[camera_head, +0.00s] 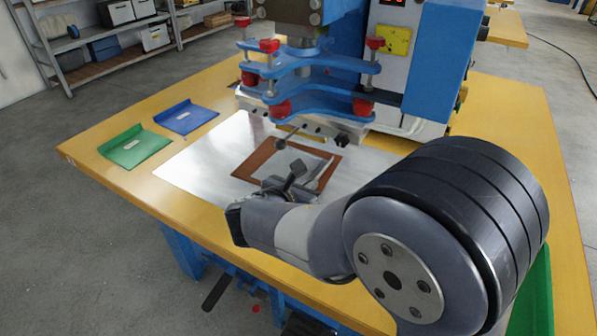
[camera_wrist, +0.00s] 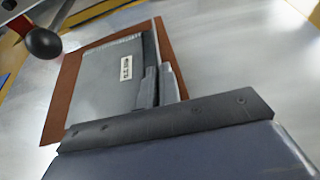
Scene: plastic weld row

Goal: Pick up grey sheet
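The grey sheet (camera_wrist: 108,72) is a flat piece with a small white label, lying over a brown sheet (camera_wrist: 62,98). One edge shows a dark raised lip in the wrist view. In the head view the grey sheet (camera_head: 310,160) is partly hidden behind my gripper. My gripper (camera_wrist: 158,70) has its two narrow fingertips close together at that lipped edge. The frames do not show clearly whether the fingers touch or clamp the lip. The gripper (camera_head: 294,168) is low over the plate in the head view.
A metal plate (camera_head: 190,168) lies under the sheets on the yellow table (camera_head: 115,120). The blue press (camera_head: 310,62) with red knobs stands close behind. A blue folder (camera_head: 187,117) and a green folder (camera_head: 134,147) lie on the left. A ball-ended lever (camera_wrist: 43,42) is near the brown sheet.

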